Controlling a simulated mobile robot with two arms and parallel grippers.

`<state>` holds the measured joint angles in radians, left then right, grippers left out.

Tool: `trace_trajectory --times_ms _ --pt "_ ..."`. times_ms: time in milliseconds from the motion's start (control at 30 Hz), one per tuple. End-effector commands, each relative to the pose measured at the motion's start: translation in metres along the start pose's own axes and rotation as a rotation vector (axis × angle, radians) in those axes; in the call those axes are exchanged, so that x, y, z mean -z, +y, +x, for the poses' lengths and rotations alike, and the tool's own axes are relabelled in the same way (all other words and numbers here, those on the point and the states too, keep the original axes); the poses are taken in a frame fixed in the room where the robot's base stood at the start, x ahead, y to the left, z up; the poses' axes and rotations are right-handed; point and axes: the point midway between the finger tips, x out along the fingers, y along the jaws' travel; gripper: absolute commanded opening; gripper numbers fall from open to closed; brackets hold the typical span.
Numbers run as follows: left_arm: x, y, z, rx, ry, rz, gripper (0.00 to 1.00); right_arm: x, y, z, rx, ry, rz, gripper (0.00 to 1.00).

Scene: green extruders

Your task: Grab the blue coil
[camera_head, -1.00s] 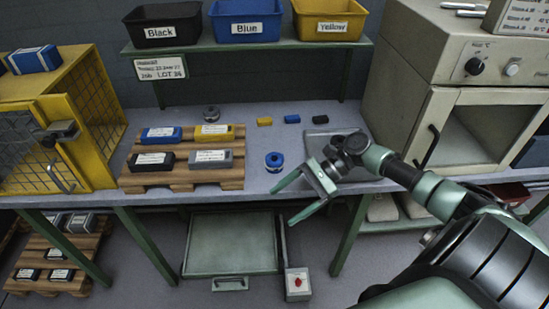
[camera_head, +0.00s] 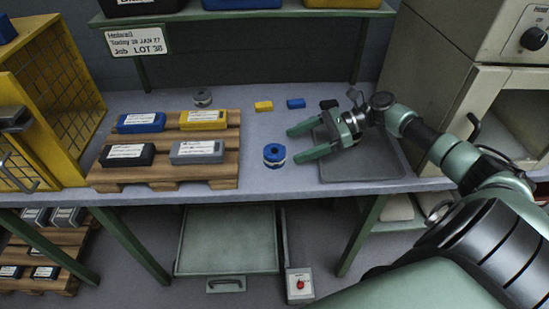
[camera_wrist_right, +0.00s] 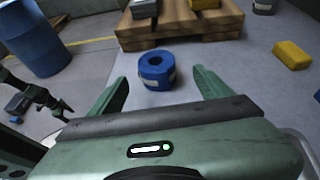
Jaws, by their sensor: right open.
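The blue coil (camera_head: 274,155) stands on the grey bench top, just right of the wooden pallet. It has a round hole in its top and a pale band around its side. My right gripper (camera_head: 291,144) is open and empty, with its two green fingers pointing left toward the coil. In the right wrist view the coil (camera_wrist_right: 157,69) lies ahead of the fingertips, between their lines and apart from both fingers (camera_wrist_right: 162,82).
A wooden pallet (camera_head: 165,174) holds several labelled boxes left of the coil. A grey coil (camera_head: 203,97) stands behind. Yellow (camera_head: 264,106), blue (camera_head: 296,103) and black (camera_head: 328,104) blocks lie at the back. A metal tray (camera_head: 370,165) lies under my right gripper. A yellow cage (camera_head: 75,95) stands left.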

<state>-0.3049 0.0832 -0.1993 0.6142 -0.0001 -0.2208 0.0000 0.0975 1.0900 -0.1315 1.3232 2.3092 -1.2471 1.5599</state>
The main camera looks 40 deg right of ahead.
Motion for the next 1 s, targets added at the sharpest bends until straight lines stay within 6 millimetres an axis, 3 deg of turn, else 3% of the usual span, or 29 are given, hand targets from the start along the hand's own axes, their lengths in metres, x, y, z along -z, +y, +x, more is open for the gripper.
trace_trajectory --times_ms 600,867,1000 --pt "0.01 0.001 -0.008 -0.002 0.015 0.0 0.75 0.001 0.006 0.074 -0.003 -0.001 -0.001 0.79" --pt "0.01 0.003 -0.008 -0.004 0.015 -0.001 0.75 0.002 0.006 0.077 -0.001 0.0 0.0 0.79" --pt "0.01 0.003 -0.008 -0.004 0.015 -0.001 0.75 0.002 0.006 0.077 -0.002 0.0 0.0 0.46"
